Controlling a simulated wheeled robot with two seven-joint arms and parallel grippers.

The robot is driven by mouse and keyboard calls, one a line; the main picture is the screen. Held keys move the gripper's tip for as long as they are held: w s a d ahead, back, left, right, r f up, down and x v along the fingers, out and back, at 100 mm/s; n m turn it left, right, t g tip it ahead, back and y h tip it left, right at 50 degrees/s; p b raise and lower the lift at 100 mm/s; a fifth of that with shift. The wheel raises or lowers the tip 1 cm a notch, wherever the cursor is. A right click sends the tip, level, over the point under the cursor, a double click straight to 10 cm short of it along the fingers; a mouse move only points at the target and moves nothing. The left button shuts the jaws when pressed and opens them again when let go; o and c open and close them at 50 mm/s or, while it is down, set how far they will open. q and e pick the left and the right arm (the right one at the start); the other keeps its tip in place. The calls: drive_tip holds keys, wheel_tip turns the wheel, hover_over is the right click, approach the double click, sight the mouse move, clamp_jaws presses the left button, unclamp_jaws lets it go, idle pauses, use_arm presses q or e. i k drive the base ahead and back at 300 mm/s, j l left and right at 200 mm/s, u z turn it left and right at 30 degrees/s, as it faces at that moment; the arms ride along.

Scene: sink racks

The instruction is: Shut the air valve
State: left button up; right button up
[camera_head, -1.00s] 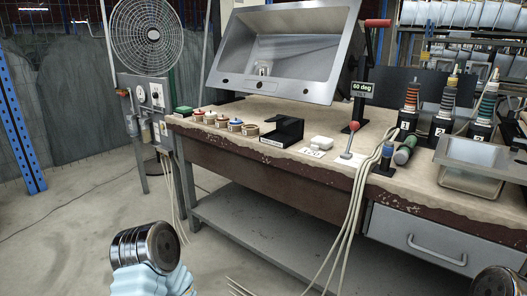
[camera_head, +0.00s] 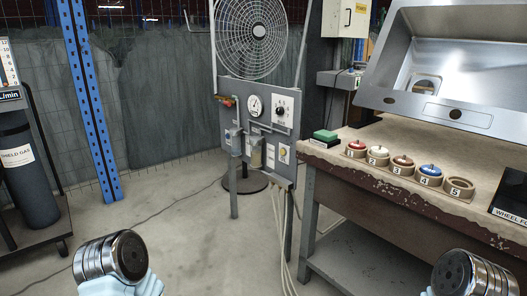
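A grey service panel (camera_head: 262,125) stands below a fan, left of the workbench. A small valve fitting with a red part (camera_head: 229,102) sits at the panel's upper left; it may be the air valve, but its handle position is too small to read. A round gauge (camera_head: 253,105) and a box with a dial (camera_head: 286,108) are beside it. Silver and black links of my arms show at the bottom left and bottom right, well short of the panel. Neither gripper's fingers show, and nothing of mine touches the panel.
The workbench (camera_head: 400,185) is at the right, with several numbered round pots and a green-topped box (camera_head: 325,136). A dark gas cylinder (camera_head: 28,175) stands on a stand at far left. A blue post (camera_head: 90,110) stands behind. Floor before the panel is mostly clear; hoses hang below it.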

sight(226, 103)
drive_tip(key=i+j, duration=0.4)
drive_tip(key=j, duration=0.15)
drive_tip(key=i+j, duration=0.35)
drive_tip(key=j, duration=0.2)
drive_tip(key=i+j, duration=0.4)
drive_tip(key=j, duration=0.15)
